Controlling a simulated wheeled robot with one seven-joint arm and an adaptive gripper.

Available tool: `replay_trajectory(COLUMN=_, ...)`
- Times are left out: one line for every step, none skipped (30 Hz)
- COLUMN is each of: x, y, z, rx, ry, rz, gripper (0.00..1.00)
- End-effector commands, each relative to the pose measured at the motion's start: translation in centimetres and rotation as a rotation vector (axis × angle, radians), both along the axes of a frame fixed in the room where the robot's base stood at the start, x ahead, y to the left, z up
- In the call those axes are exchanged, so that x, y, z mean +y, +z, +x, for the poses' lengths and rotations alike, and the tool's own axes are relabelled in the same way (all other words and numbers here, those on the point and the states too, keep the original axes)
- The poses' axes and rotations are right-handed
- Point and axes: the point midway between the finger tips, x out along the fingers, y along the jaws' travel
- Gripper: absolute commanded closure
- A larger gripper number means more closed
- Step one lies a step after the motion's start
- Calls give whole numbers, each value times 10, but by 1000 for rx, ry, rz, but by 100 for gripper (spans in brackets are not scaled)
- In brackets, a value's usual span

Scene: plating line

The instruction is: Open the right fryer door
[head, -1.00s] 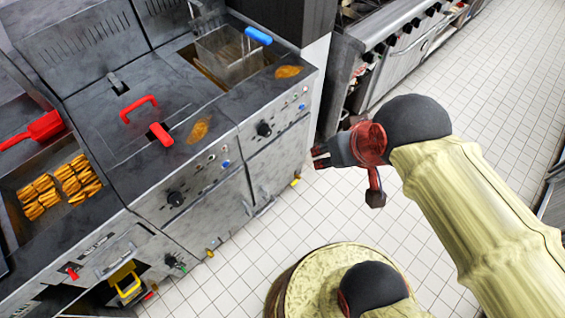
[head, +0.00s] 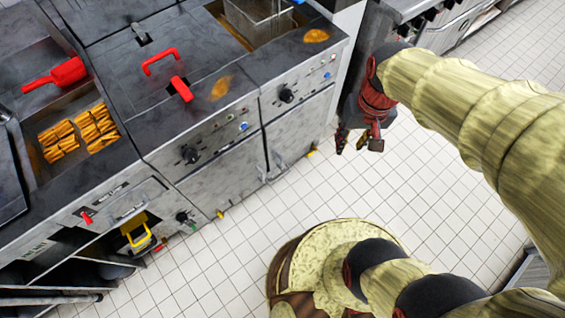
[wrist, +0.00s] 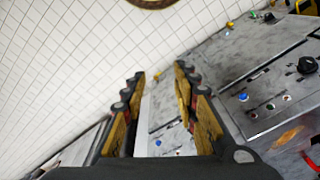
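The right fryer door (head: 302,128) is a grey metal panel under the right fryer's knob and buttons. It looks shut. A bar handle (head: 279,160) stands at its lower left, close to the handle (head: 262,170) of the left fryer door (head: 225,170). My gripper (head: 351,142) is to the right of the right door, in front of the fryer's right end and apart from it, with fingers pointing down. In the wrist view my gripper (wrist: 158,76) has its two fingers spread with nothing between them. Grey fryer fronts show between and right of the fingers.
A red-handled lid (head: 160,62) and a fry basket (head: 262,18) are on the fryer top. Fried food (head: 80,130) lies in a tray at left, with a red scoop (head: 58,76). A stove line (head: 440,30) stands behind. The tiled floor (head: 410,190) is clear.

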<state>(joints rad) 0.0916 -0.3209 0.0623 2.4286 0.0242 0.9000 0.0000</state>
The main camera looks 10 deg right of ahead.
Motion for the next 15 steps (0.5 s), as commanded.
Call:
replay_trajectory(x=-1, y=-17, z=5, rx=48, ry=-17, rz=14, gripper=71)
replay_trajectory(x=-1, y=-25, z=8, rx=72, ry=-28, rz=25, gripper=71)
replay_trajectory(x=0, y=-36, z=11, rx=105, ry=-43, rz=40, gripper=71)
replay_trajectory(x=1, y=-44, z=14, rx=130, ry=-55, rz=51, gripper=71)
replay_trajectory(x=2, y=-52, z=17, rx=154, ry=-68, rz=64, gripper=71)
replay_trajectory(x=3, y=-63, z=20, rx=186, ry=-85, rz=81, gripper=71)
replay_trajectory(x=4, y=-72, z=22, rx=210, ry=-100, rz=94, gripper=71)
replay_trajectory(x=5, y=-80, z=24, rx=235, ry=-114, rz=107, gripper=71)
replay_trajectory(x=7, y=-92, z=27, rx=268, ry=-133, rz=126, gripper=71)
replay_trajectory(x=9, y=-100, z=29, rx=292, ry=-148, rz=140, gripper=71)
replay_trajectory(x=10, y=-109, z=32, rx=316, ry=-163, rz=154, gripper=71)
replay_trajectory(x=12, y=-121, z=34, rx=348, ry=-184, rz=175, gripper=71)
replay_trajectory(x=14, y=-130, z=37, rx=371, ry=-202, rz=190, gripper=71)
replay_trajectory(x=16, y=-139, z=38, rx=395, ry=-218, rz=205, gripper=71)
replay_trajectory(x=19, y=-152, z=41, rx=426, ry=-241, rz=226, gripper=71)
